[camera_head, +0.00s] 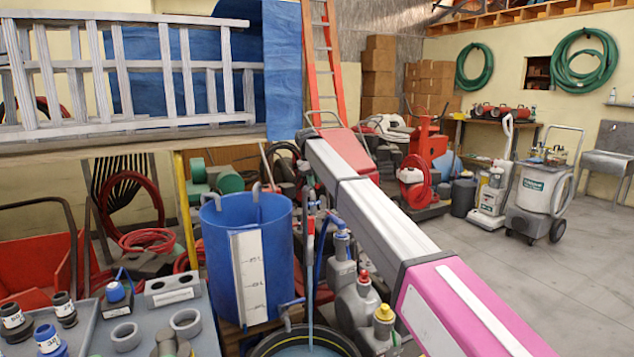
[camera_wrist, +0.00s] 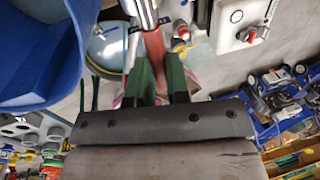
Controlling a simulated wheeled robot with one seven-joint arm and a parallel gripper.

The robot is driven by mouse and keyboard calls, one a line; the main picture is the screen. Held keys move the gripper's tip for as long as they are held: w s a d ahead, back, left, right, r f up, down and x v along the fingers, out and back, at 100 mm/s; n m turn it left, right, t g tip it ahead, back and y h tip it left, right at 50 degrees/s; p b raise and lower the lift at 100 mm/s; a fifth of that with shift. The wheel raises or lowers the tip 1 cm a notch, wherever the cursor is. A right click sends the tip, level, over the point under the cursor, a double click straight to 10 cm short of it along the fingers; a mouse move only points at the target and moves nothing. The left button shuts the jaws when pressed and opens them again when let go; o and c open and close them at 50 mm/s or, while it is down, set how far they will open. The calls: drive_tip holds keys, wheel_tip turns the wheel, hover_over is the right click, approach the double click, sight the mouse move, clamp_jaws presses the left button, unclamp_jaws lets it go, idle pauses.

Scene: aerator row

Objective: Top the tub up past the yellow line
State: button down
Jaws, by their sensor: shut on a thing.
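A blue tub (camera_head: 215,245) with a white marked strip (camera_head: 248,275) stands left of centre in the head view. Its side also shows in the wrist view (camera_wrist: 35,60). A black-rimmed round vessel (camera_head: 262,346) is partly cut off at the bottom edge. My gripper (camera_wrist: 158,70) shows green fingers in the wrist view, shut on a red grip (camera_wrist: 153,48) below a shiny metal tube (camera_wrist: 147,14). In the head view I cannot clearly pick out the fingers.
A ladder (camera_head: 130,70) lies behind. Open floor (camera_head: 490,270) is at right.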

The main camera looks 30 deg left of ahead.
drive_tip(key=c, duration=1.1)
unclamp_jaws()
drive_tip(key=shift+r, duration=0.1)
wheel_tip(320, 180, up, 10)
drive_tip(key=s+a, duration=0.1)
drive_tip(key=shift+s+a+r, duration=0.15)
drive_tip(key=shift+s+r, duration=0.05)
drive_tip(key=shift+s, duration=0.15)
